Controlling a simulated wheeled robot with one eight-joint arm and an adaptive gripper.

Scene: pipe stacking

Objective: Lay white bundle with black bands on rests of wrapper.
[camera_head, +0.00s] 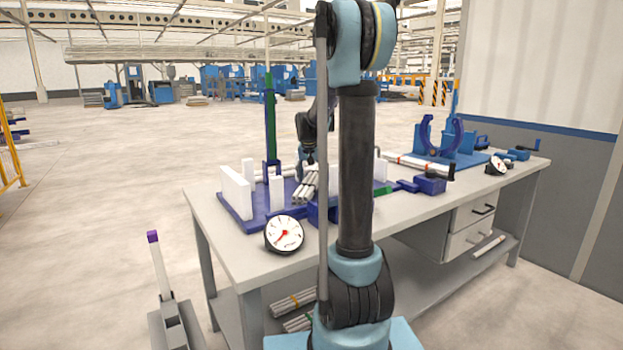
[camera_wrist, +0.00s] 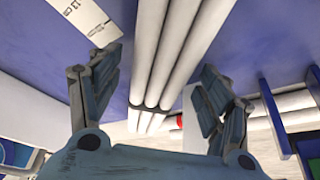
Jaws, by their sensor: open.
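A bundle of white pipes (camera_head: 305,187) lies in the blue tray (camera_head: 238,212) on the workbench, with dark marks on it. In the wrist view white pipes (camera_wrist: 178,55) run between the two fingers; a dark line crosses them near their lower end. My gripper (camera_head: 308,163) is just above the bundle in the head view. In the wrist view my gripper (camera_wrist: 160,80) is open, one finger on each side of the pipes, with gaps showing. A blue fixture with C-shaped rings (camera_head: 425,135), possibly the wrapper, stands at the back right; its rests are hard to make out.
White upright plates (camera_head: 235,190) and a green post (camera_head: 270,120) stand at the tray. A dial gauge (camera_head: 284,235) is at the front edge. A bundle with orange-red bands (camera_head: 415,165) lies before the blue fixture. Banded bundles (camera_head: 292,302) lie on the lower shelf.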

